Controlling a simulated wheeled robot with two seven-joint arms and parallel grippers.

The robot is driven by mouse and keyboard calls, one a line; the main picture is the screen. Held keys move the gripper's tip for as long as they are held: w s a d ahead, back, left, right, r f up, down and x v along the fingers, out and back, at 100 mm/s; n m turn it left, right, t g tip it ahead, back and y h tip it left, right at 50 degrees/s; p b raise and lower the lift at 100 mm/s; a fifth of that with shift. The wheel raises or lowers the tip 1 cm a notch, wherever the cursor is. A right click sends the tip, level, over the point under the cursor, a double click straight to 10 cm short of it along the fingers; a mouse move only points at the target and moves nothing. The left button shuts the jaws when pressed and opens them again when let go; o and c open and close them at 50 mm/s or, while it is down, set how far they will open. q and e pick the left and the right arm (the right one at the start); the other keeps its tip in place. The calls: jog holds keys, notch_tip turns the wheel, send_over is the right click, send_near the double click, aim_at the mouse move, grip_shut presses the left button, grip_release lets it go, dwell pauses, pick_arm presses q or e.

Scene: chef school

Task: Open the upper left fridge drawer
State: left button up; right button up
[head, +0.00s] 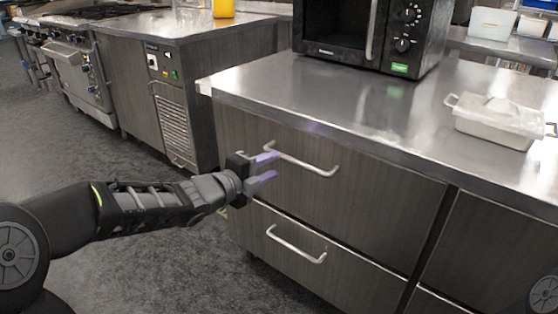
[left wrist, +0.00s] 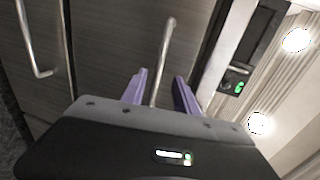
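The upper left fridge drawer (head: 345,195) has a dark wood-grain front and is closed. Its silver bar handle (head: 305,160) runs across the front in the head view. My left gripper (head: 267,166) is open, with its purple fingers at the left end of this handle. In the left wrist view the upper handle (left wrist: 163,60) runs down between the two purple fingertips (left wrist: 160,88), which stand apart on either side of it. I cannot tell whether they touch it. The lower left drawer (head: 300,270) is closed, with its own bar handle (head: 296,245). My right gripper is not in view.
A steel countertop (head: 300,95) overhangs the drawers. Another steel unit (head: 165,95) stands at the left. The grey floor (head: 150,255) before the drawers is clear.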

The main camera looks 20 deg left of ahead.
aim_at(286, 160)
pick_arm(q)
jog(key=shift+w+f, duration=0.1)
jog(key=shift+f, duration=0.05)
jog(key=b+x, duration=0.1)
jog(key=x, duration=0.5)
jog(key=shift+w+f, duration=0.1)
jog(key=shift+w, duration=0.05)
jog(key=shift+w+d+b, duration=0.25)
jog(key=shift+w+b, duration=0.1)
jog(key=shift+w, duration=0.3)
jog(key=shift+c, duration=0.6)
grip_shut()
jog(key=shift+f, duration=0.1)
